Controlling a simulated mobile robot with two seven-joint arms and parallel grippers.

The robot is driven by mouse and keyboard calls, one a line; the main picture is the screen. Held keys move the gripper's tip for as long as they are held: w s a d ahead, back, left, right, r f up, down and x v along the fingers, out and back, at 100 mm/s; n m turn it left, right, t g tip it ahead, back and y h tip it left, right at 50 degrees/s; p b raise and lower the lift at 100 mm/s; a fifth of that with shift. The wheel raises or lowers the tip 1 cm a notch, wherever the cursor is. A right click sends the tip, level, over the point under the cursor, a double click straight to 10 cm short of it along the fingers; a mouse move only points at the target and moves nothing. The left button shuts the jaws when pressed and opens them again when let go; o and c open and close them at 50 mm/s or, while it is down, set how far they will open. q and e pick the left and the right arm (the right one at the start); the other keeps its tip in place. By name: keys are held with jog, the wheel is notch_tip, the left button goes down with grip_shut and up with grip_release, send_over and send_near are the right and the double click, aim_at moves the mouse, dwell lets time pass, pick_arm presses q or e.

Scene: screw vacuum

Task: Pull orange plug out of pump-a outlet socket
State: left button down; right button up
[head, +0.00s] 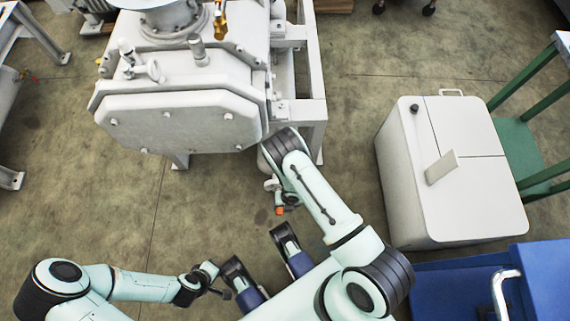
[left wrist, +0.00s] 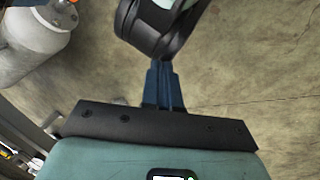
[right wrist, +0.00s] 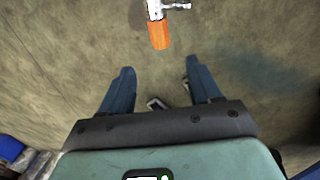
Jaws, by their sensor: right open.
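The orange plug (head: 280,210) sits at the lower end of a pale valve fitting (head: 272,186), below and beside my right arm's elbow in the head view. In the right wrist view the plug (right wrist: 159,35) hangs from the metal fitting (right wrist: 155,10), ahead of the fingertips and roughly centred between them. My right gripper (right wrist: 158,72) is open, its blue fingers wide apart and not touching the plug. My left gripper (left wrist: 163,66) has its blue fingers together, with nothing visible between them. In the head view the left hand is small and partly hard to make out.
The large grey pump (head: 180,115) fills the upper left of the head view. A white cabinet (head: 455,185) stands at right, with a blue cart (head: 450,275) below it. A dark joint (left wrist: 150,25) lies close ahead of my left fingers. Bare floor (head: 200,220) surrounds the plug.

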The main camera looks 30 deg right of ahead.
aim_at(280, 211)
jog(key=f+b, duration=0.1)
jog(key=f, duration=0.2)
jog(key=a+f+b, duration=0.1)
jog(key=f, duration=0.2)
jog(key=f+b, duration=0.1)
jog(key=f, duration=0.3)
jog(key=shift+w+a+b, duration=0.2)
jog(key=shift+w+b, duration=0.1)
jog(key=shift+w+a+f, duration=0.1)
jog(key=shift+w+f, duration=0.05)
jog(key=shift+f, duration=0.5)
jog(key=shift+f+b, duration=0.25)
jog(key=shift+b, duration=0.1)
pick_arm(q)
jog(key=w+a+f+y, duration=0.1)
jog(key=w+a+f, duration=0.2)
jog(key=f, duration=0.3)
jog(key=shift+w+n+t, duration=0.2)
jog(key=shift+n+t, duration=0.1)
jog(key=shift+t, duration=0.1)
jog(key=shift+a+r, duration=0.1)
pick_arm(e)
jog(key=shift+c, duration=0.3)
